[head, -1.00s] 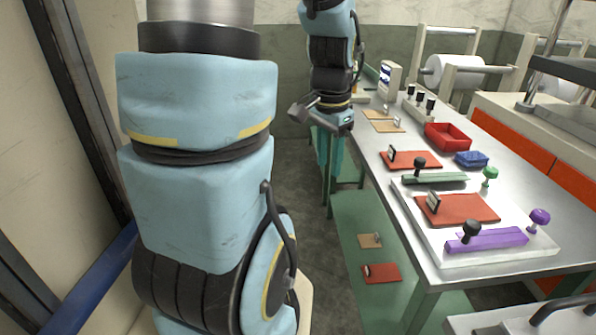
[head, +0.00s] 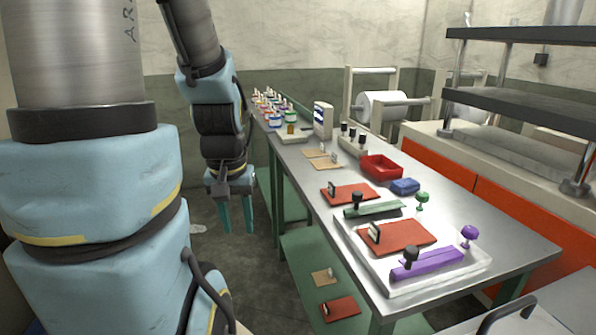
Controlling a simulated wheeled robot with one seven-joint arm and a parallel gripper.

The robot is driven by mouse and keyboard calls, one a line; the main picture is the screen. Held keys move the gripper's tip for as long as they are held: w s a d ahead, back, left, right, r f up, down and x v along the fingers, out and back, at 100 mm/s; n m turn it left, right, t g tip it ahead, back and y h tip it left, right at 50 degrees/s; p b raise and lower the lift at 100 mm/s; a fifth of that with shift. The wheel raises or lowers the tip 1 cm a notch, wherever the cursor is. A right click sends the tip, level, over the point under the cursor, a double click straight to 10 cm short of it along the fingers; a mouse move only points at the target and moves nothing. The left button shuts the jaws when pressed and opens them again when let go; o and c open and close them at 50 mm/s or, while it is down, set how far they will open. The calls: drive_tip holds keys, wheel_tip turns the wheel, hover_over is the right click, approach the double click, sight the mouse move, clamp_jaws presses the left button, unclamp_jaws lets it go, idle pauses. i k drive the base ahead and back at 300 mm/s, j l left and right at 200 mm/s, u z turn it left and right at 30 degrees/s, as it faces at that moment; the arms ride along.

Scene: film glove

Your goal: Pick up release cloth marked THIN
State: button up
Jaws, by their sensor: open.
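Flat sheets with small upright tags lie on the steel bench; the tag writing is too small to read, so I cannot tell which is marked THIN. One red-brown sheet (head: 405,236) lies on the white board (head: 345,240), and another red-brown sheet (head: 358,194) lies behind it. Tan sheets (head: 320,160) lie farther back. A tan sheet (head: 321,278) and a red-brown sheet (head: 340,309) lie on the green lower shelf. My gripper (head: 237,229) hangs left of the bench, its teal fingers pointing down, open and empty, apart from every sheet.
A green bar (head: 374,210) and a purple bar (head: 428,264) with knobs flank the sheet on the board. A red bin (head: 381,167), a blue block (head: 405,186) and several jars (head: 274,118) stand on the bench.

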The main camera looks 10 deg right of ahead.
sight(322, 165)
drive_tip(key=i+j, duration=0.2)
drive_tip(key=i, duration=0.2)
drive_tip(key=i+j, duration=0.2)
drive_tip(key=i, duration=0.2)
drive_tip(key=i+j, duration=0.2)
drive_tip(key=i, duration=0.2)
